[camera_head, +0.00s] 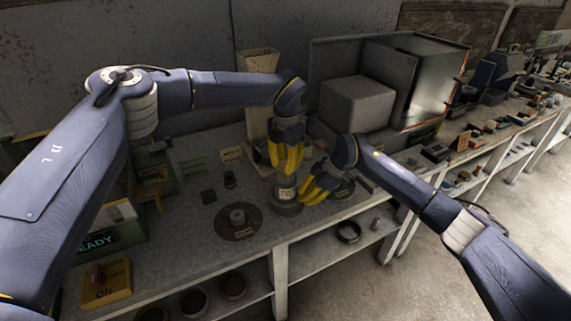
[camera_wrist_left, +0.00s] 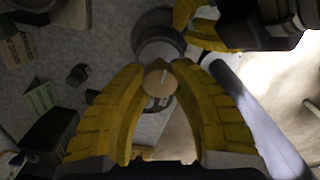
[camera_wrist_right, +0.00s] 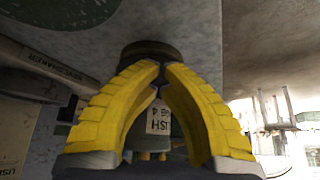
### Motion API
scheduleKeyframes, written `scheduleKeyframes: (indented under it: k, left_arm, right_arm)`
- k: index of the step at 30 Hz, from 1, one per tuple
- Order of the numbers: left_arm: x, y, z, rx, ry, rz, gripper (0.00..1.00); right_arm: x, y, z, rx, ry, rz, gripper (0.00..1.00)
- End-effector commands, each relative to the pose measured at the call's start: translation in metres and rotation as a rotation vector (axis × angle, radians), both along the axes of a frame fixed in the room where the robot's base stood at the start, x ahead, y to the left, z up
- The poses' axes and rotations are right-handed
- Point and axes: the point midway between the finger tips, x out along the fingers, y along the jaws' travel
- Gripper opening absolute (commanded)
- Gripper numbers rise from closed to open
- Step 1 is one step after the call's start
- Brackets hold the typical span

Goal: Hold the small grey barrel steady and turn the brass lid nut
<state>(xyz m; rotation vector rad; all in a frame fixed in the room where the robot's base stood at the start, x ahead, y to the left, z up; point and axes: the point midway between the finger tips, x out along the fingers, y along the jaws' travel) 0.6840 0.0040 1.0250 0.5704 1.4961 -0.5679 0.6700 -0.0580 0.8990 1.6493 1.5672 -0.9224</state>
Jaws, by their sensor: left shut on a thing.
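The small grey barrel (camera_head: 286,190) stands upright on a dark round base (camera_head: 287,209) near the table's front edge. Its label (camera_wrist_right: 160,121) shows between the right fingers in the right wrist view. My left gripper (camera_head: 286,172) comes down from above and is shut on the brass lid nut (camera_wrist_left: 157,83), which shows a pale line on top. My right gripper (camera_head: 304,193) reaches in from the right, low at the barrel's side. In the right wrist view its tips (camera_wrist_right: 161,68) come close together in front of the barrel; whether they grip it is unclear.
A round dark plate with a grey piece (camera_head: 238,217) lies left of the barrel. A large open box with a grey block (camera_head: 357,103) stands behind. A yellow ON box (camera_head: 106,284) is at front left. A dark ring (camera_head: 348,232) sits on the lower shelf.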

Motion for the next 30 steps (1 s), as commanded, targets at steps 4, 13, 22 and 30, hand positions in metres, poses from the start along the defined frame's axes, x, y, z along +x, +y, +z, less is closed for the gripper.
scheduleKeyframes:
  k: [4,13,22,30]
  left_arm:
    - [-0.0011,-0.0014,-0.0008,-0.001,0.002,-0.068,0.00]
    - [-0.0013,-0.0014,-0.0012,-0.001,0.002,-0.131,0.00]
    - [-0.0014,-0.0013,-0.0014,-0.001,0.004,-0.136,0.00]
    - [-0.0011,-0.0010,-0.0011,-0.001,0.002,-0.135,0.42]
  right_arm:
    - [-0.0016,0.0011,-0.0023,-0.001,0.003,0.002,0.00]
    - [-0.0016,0.0011,-0.0023,-0.001,0.003,0.002,0.00]
    - [-0.0016,0.0011,-0.0023,-0.001,0.003,0.002,0.00]
    - [-0.0017,0.0009,-0.0024,-0.002,0.004,0.002,0.00]
